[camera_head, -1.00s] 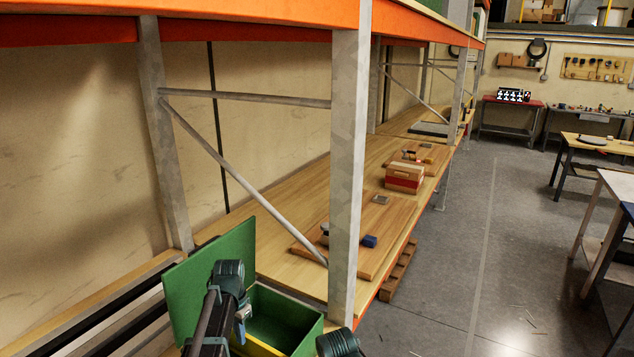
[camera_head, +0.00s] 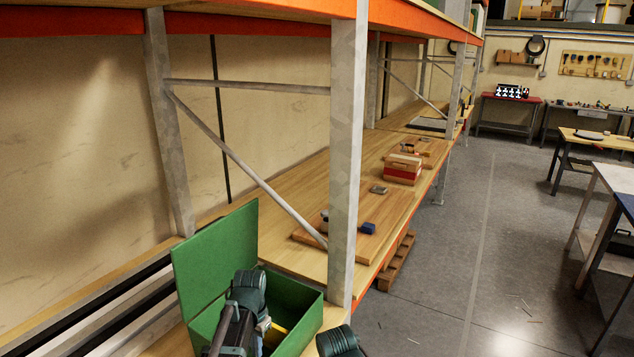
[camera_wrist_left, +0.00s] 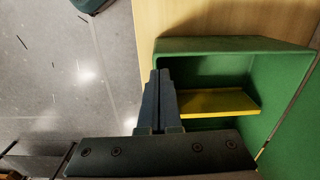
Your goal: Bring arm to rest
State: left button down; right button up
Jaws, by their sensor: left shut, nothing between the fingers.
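My left arm (camera_head: 247,292) comes in from the bottom of the head view, in front of and over an open green box (camera_head: 300,309). In the left wrist view my left gripper (camera_wrist_left: 160,72) is shut and empty. Its fingers point along the left part of the green box (camera_wrist_left: 200,46) and overlap its edge in the picture; I cannot tell whether they touch. A dark rounded part of my right arm (camera_head: 338,342) shows at the bottom edge of the head view. My right gripper is out of view.
The box's green lid (camera_head: 214,250) stands open. A yellow piece (camera_wrist_left: 215,103) is inside the box. A grey rack post (camera_head: 346,160) rises close behind the box. Wooden boards and a red-banded block (camera_head: 403,172) lie on the shelf. Open grey floor (camera_head: 450,250) is on the right.

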pick_arm(q)
jog(key=s+d+f+n+b, duration=0.1)
jog(key=s+d+f+b, duration=0.2)
jog(key=s+d, duration=0.2)
jog(key=s+d+f+b, duration=0.3)
jog(key=s+d+f, duration=0.1)
jog(key=s, duration=0.7)
jog(key=shift+s+d+f+n+y+b, duration=0.2)
jog(key=shift+s+d+n+y+b, duration=0.05)
jog(key=shift+d+n+y+b, duration=0.15)
